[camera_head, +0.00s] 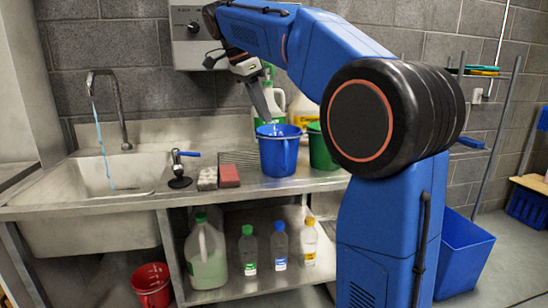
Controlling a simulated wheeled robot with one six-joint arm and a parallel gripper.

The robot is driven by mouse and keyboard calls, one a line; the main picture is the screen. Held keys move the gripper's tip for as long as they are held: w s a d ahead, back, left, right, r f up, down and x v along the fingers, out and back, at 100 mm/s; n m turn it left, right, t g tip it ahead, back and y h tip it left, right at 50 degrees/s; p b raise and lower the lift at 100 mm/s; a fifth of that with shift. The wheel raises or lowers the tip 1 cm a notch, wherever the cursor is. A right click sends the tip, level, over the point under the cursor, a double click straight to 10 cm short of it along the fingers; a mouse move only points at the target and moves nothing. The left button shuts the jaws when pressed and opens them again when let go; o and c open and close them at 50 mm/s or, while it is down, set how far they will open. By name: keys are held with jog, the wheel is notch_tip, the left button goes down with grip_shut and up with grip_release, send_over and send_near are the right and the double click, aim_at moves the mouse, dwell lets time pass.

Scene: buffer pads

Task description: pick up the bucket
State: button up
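A blue bucket (278,155) stands upright on the steel counter. A green bucket (319,148) stands just behind it to the right, partly hidden by the blue bucket and my arm. A red bucket (152,287) is on the floor at the lower left. My gripper (266,112) points down over the blue bucket's left rear rim. Its fingers overlap in this view, so I cannot tell their opening, or whether they touch the rim. No bucket is seen lifted.
A sink (98,178) with a running tap is at the left. A sponge (229,176) lies left of the blue bucket. White jugs (303,110) stand behind the buckets. Bottles (280,245) stand on the lower shelf. A large blue bin (462,255) is on the floor at right.

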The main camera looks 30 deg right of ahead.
send_near(284, 171)
jog(key=d, duration=0.1)
jog(key=shift+d+x, duration=0.2)
jog(key=shift+x, duration=1.15)
jog(key=shift+d+x, duration=0.25)
jog(key=shift+x, duration=1.1)
jog(key=shift+r, duration=0.2)
jog(key=shift+w, duration=0.1)
grip_shut()
